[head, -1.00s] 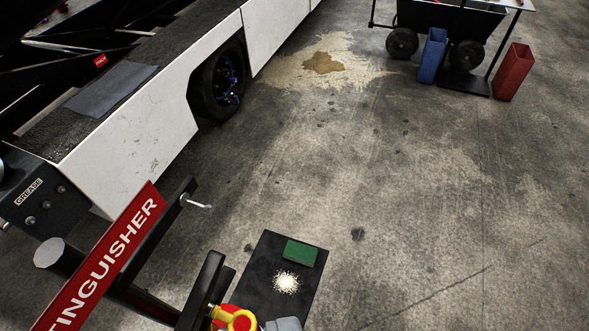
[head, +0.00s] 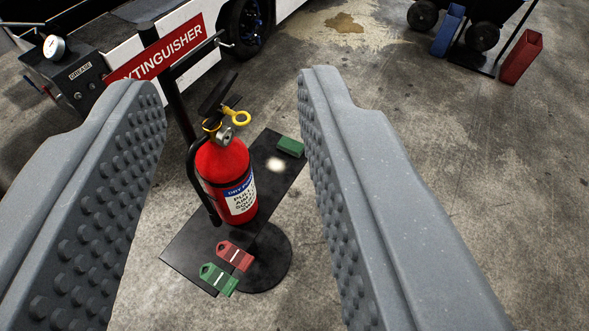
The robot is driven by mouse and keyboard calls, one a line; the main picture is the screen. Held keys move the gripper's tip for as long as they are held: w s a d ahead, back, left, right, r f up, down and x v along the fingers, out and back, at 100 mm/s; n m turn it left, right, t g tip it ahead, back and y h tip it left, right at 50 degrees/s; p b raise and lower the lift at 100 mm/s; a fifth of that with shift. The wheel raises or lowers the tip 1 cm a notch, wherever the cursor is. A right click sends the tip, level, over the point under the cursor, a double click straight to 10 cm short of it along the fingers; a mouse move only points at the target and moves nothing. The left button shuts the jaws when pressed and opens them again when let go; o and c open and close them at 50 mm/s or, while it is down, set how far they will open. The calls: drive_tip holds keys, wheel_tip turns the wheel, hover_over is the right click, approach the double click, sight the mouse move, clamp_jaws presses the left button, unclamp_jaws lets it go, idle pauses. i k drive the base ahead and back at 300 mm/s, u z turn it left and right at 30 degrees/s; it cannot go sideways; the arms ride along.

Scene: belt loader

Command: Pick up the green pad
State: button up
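The green pad (head: 290,147) is a small dark green block lying on the far right end of a black stand top (head: 190,248). A small pale patch (head: 275,165) lies beside it on the same top. The right finger's inner edge is close to the pad in the picture. My gripper (head: 231,80) is open and empty, its two grey studded fingers wide apart at the left and right. The stand top shows between the fingers. The pad is apart from the fingers as far as I can see.
A red fire extinguisher (head: 226,175) stands upright on the stand, left of the pad. Red (head: 236,255) and green (head: 218,278) tags lie at the near end. An extinguisher sign (head: 155,52) rises behind. Blue (head: 447,32) and red (head: 521,57) bins stand far right. Floor beyond the pad is clear.

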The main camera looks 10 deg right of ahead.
sight(292, 146)
drive_tip(key=u, duration=0.4)
drive_tip(key=k, duration=0.2)
drive_tip(key=z, duration=1.25)
drive_tip(key=i, duration=2.3)
drive_tip(key=u, duration=0.4)
